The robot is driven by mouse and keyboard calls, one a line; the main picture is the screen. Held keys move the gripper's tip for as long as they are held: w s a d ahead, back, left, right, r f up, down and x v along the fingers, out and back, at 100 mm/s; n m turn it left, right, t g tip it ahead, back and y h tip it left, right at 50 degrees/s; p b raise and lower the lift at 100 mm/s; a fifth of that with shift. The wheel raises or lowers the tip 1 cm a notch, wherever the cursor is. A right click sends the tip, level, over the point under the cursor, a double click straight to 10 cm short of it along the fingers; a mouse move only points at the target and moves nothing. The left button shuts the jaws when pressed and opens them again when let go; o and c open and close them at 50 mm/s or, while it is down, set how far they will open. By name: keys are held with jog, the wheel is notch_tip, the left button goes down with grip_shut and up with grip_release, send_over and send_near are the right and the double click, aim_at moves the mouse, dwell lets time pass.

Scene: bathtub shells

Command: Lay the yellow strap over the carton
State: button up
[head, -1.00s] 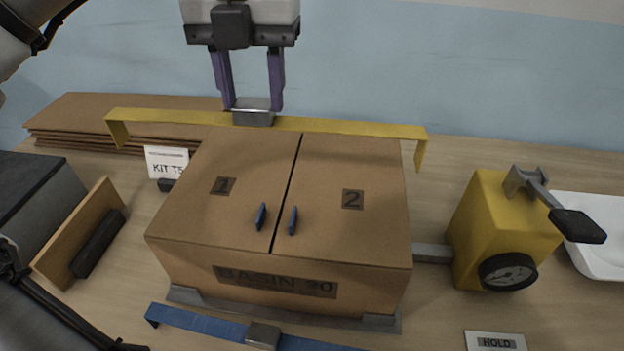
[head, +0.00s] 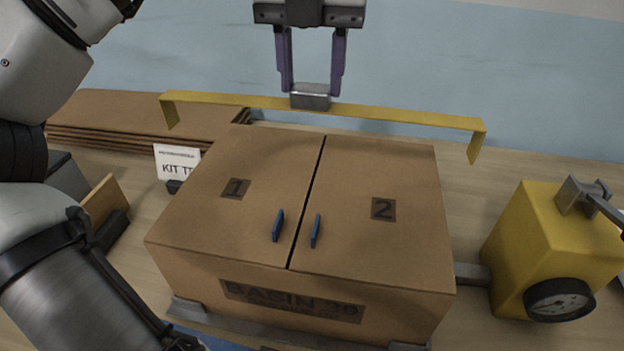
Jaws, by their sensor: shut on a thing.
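My gripper (head: 311,92) is shut on the grey metal block at the middle of the yellow strap (head: 405,118). The strap is a stiff long band with both ends bent down, and it spans left to right. It appears above and behind the back edge of the carton (head: 250,262); its exact height over the carton is hard to tell. The carton is closed, with two top flaps marked 1 and 2, two blue tabs at the centre seam and a "BASIN" label in front. It sits on a grey base.
A yellow machine with a dial (head: 545,250) stands right of the carton, joined by a grey bar. Flat cardboard sheets (head: 100,113) lie at the back left. A "KIT" card (head: 176,160) stands left of the carton. A blue strap (head: 222,341) shows partly at the front.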

notch_tip(320, 180, down, 13)
jog(key=shift+p, duration=0.3)
jog(key=shift+f, duration=0.15)
jog(key=o, duration=1)
jog(key=shift+o, duration=0.2)
notch_tip(320, 180, up, 12)
jog(key=shift+r, duration=0.2)
